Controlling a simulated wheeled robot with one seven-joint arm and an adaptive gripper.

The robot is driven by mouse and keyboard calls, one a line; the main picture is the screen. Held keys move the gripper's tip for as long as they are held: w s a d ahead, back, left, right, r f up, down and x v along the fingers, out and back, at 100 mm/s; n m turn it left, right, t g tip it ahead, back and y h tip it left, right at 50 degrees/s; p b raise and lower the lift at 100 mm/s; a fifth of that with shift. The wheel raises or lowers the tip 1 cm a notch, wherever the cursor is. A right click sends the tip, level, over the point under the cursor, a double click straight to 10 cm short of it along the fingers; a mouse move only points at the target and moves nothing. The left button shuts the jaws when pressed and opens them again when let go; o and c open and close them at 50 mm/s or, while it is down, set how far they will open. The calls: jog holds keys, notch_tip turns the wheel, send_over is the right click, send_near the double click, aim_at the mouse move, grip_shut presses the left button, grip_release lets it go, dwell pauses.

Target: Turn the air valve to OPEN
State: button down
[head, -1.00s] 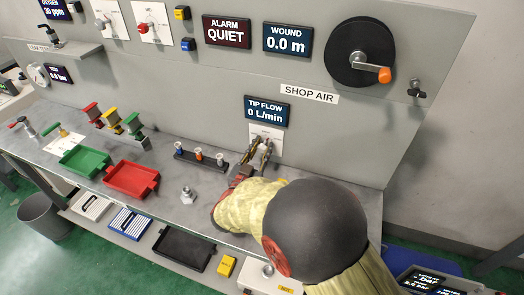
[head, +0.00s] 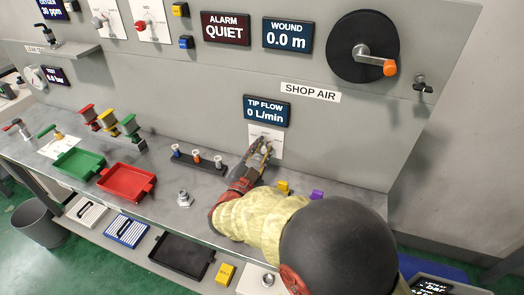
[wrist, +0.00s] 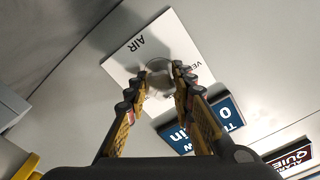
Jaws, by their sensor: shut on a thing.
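The air valve is a white plate (head: 275,149) on the grey upright panel, below the TIP FLOW display (head: 266,111), which reads 0 L/min. In the wrist view the plate (wrist: 122,62) carries the word AIR and a partly hidden word starting "VE". A round grey knob (wrist: 159,68) sits on it. My gripper (head: 264,142) reaches up to the plate; in the wrist view the gripper (wrist: 161,76) has its fingers closed on both sides of the knob. The knob's pointer direction is hidden.
A small rack with several fittings (head: 197,158) stands left of my gripper. A metal nut (head: 184,198), a red tray (head: 128,181) and a green tray (head: 79,162) sit on the bench. A yellow block (head: 283,187) and a purple block (head: 316,195) lie near my arm.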

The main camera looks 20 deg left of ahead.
jog(key=c, duration=1.5)
grip_release()
jog(key=shift+s, duration=0.1)
jog(key=s, duration=0.8)
jog(key=s+a, duration=0.1)
jog(key=s, duration=0.2)
jog(key=shift+s, duration=0.4)
